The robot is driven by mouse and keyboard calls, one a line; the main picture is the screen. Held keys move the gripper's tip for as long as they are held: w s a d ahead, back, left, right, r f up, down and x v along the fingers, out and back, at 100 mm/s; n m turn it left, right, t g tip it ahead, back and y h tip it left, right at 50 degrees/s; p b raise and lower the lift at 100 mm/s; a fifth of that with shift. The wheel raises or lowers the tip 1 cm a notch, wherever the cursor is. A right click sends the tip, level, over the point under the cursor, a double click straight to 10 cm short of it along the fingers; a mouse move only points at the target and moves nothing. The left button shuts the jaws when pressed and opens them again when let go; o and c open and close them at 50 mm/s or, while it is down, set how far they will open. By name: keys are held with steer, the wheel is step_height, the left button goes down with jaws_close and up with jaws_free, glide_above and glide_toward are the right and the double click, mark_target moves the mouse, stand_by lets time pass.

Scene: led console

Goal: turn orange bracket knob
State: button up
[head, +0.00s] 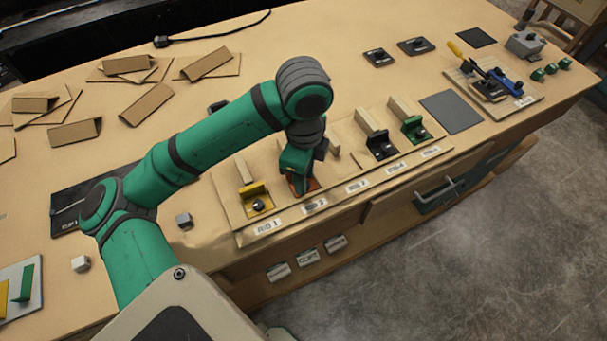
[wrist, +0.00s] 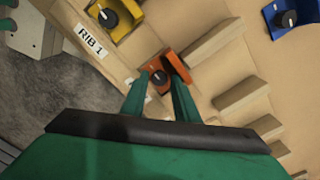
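The orange bracket (head: 313,185) stands on the rib board in the head view, mostly hidden behind my gripper (head: 298,172). In the wrist view the orange bracket (wrist: 181,62) shows with a small dark round knob (wrist: 159,77) bearing a pale mark. My gripper (wrist: 160,80) is over the bracket with its two green fingers apart, one on either side of the knob. Some gap shows between the fingers; whether either one touches the knob is not clear.
The yellow bracket (head: 256,200) stands to the left on the same board. A black bracket (head: 380,146) and a green bracket (head: 414,129) stand to the right. Wooden ribs (head: 370,120) rise behind the brackets. Brown folded pieces (head: 147,104) lie at the back left.

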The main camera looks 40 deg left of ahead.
step_height(320, 180, up, 10)
steer(key=shift+r, duration=0.15)
stand_by(0.3)
stand_by(0.5)
